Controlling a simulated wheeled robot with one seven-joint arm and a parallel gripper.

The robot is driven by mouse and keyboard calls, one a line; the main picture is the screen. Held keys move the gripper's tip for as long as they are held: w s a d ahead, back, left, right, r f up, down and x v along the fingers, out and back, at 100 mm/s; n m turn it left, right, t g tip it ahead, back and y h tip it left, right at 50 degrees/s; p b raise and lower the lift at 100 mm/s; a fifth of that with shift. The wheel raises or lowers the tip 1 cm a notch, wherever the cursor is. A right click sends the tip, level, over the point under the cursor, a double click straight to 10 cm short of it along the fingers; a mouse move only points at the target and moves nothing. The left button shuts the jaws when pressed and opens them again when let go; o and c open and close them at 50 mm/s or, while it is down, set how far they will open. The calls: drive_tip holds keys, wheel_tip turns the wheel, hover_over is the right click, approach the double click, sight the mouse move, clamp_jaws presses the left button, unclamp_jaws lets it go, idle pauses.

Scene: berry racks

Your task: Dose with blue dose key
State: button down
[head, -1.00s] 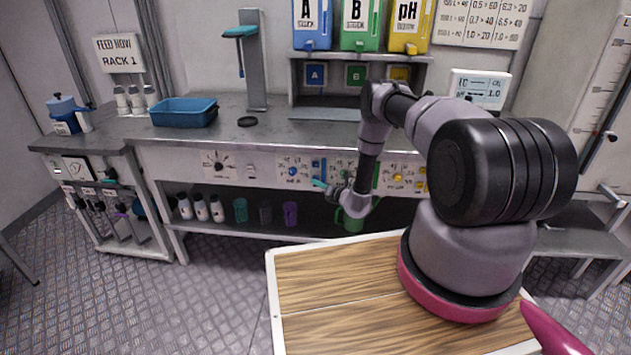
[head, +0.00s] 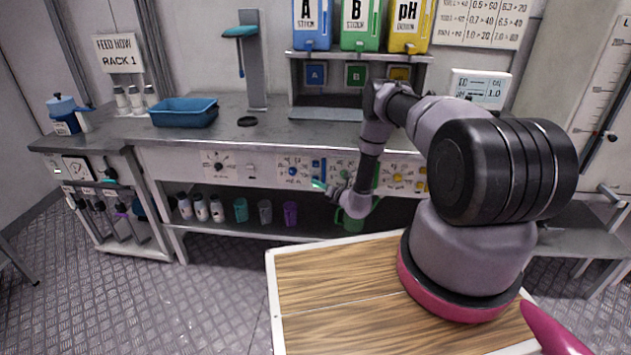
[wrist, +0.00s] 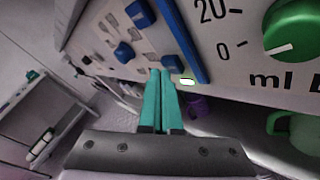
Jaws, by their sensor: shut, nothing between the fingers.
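My gripper (wrist: 160,74) is shut and empty, its two teal fingers together and pointing at the dosing panel in the wrist view. A small blue key (wrist: 173,63) on the panel sits just beyond the fingertips, slightly right; I cannot tell whether they touch. A blue knob (wrist: 123,52) and another blue control (wrist: 140,14) lie up and left of it. A tall blue strip (wrist: 180,40) runs beside the 0 to 20 scale. In the head view my gripper (head: 319,185) is in front of the panel, by the blue strip (head: 315,166); my wrist hides part of the panel.
A green dial (wrist: 292,30) is on the panel to the right. Below is a shelf with a purple cup (head: 290,213), a green jug (head: 351,221) and several bottles. A blue tray (head: 184,113) stands on the counter. Blue, green and yellow stock containers hang above.

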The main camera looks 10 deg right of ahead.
drive_tip(key=shift+s+a, duration=0.15)
drive_tip(key=shift+s, duration=0.3)
drive_tip(key=shift+s, duration=0.1)
drive_tip(key=shift+s+a, duration=0.25)
drive_tip(key=shift+s, duration=0.5)
drive_tip(key=shift+s+a, duration=0.3)
drive_tip(key=shift+s, duration=0.45)
drive_tip(key=shift+s+a, duration=0.25)
drive_tip(key=shift+s, duration=0.5)
